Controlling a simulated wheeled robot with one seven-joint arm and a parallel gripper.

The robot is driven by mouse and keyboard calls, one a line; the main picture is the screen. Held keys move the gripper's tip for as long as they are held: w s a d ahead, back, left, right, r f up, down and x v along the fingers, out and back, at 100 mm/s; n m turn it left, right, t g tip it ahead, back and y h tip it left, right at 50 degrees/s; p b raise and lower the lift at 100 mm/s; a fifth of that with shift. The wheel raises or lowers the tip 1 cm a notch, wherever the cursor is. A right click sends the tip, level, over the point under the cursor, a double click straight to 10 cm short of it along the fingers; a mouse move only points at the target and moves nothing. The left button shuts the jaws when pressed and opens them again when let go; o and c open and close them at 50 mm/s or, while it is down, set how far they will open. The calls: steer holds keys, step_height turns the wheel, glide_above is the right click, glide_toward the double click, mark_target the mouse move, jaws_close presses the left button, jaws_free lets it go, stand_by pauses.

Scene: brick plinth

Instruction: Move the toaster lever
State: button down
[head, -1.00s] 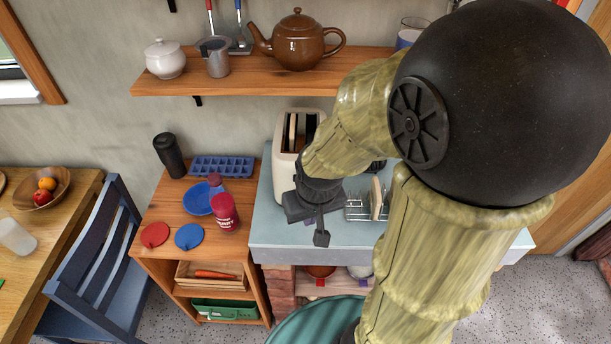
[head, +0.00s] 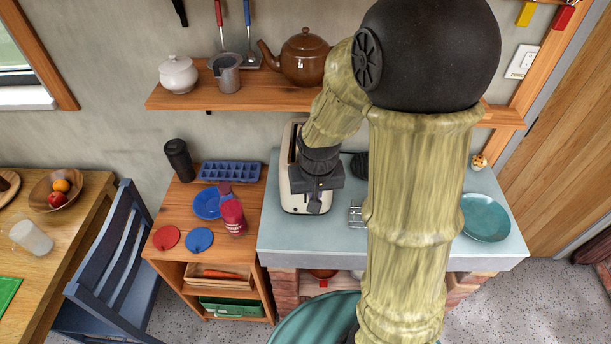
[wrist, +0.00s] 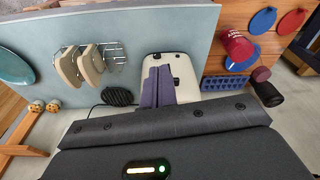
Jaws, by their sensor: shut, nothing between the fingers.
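The cream toaster (head: 291,203) stands on the pale blue counter, largely hidden behind my arm and gripper. Its cream end also shows in the wrist view (wrist: 185,88). My gripper (head: 314,207) is shut and empty, with its fingers pointing down in front of the toaster's near end. In the wrist view the closed grey-purple fingers (wrist: 157,84) overlap the toaster's end. Small dark spots show on that end, but I cannot tell which is the lever. I cannot tell whether the fingers touch the toaster.
A wire toast rack (wrist: 90,62) with slices stands beside the toaster on the counter (head: 300,240). A wooden cabinet (head: 180,205) on the left holds a red cup (head: 232,217), blue plate and lids. A shelf (head: 235,97) with a teapot (head: 303,57) hangs above.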

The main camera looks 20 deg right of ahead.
steer(key=w+r+m+p, duration=0.1)
steer(key=w+m+p, duration=0.1)
steer(key=w+p, duration=0.4)
steer(key=shift+w+r+g, duration=0.35)
steer(key=shift+w+g, duration=0.05)
steer(key=shift+w, duration=0.45)
steer(key=shift+w+f, duration=0.1)
steer(key=f+b, duration=0.2)
steer(key=f, duration=0.1)
steer(key=f+b, duration=0.1)
steer(key=f, duration=0.1)
steer(key=shift+w+f, duration=0.1)
steer(key=shift+w, duration=0.2)
steer(key=shift+d+f+b, duration=0.1)
steer(key=shift+f+b, duration=0.7)
